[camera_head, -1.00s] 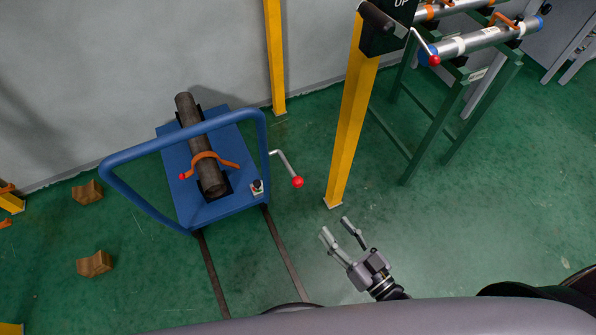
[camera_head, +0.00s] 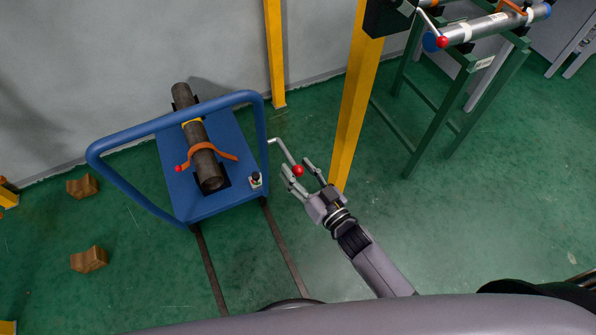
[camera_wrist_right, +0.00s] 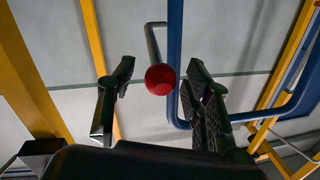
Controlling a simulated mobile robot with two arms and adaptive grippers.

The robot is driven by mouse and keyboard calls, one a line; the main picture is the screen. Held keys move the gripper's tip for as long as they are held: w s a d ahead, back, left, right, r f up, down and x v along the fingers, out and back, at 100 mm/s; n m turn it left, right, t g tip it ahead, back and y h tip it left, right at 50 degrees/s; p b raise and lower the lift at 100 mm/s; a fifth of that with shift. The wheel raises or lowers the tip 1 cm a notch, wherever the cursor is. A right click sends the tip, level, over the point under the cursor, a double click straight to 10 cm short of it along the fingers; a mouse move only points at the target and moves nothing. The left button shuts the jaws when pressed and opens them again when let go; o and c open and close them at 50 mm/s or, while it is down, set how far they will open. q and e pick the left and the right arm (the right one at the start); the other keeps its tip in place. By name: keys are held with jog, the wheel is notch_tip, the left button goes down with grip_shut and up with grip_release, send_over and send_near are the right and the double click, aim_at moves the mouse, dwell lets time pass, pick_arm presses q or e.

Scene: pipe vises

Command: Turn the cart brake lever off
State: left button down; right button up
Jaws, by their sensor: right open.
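The blue cart (camera_head: 208,193) stands on floor rails, with a brown pipe (camera_head: 205,160) strapped on its deck. The brake lever (camera_head: 283,151) is a grey bent rod at the cart's right side, ending in a red ball knob (camera_head: 297,170). My right gripper (camera_head: 302,170) is open, its fingers either side of the red knob in the head view. In the right wrist view the knob (camera_wrist_right: 160,79) lies between the two open fingers (camera_wrist_right: 158,85), with a gap on each side; contact is not visible. My left gripper is not in view.
A yellow post (camera_head: 355,110) stands close to the right of my right gripper. A green rack (camera_head: 460,110) with a grey pipe is at the upper right. Wooden blocks (camera_head: 89,259) lie on the floor at the left. The cart's blue handle (camera_head: 130,190) arches over its deck.

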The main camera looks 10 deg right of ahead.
jog(key=shift+w+a, duration=0.15)
jog(key=shift+w, duration=0.05)
jog(key=shift+c, duration=0.6)
grip_shut()
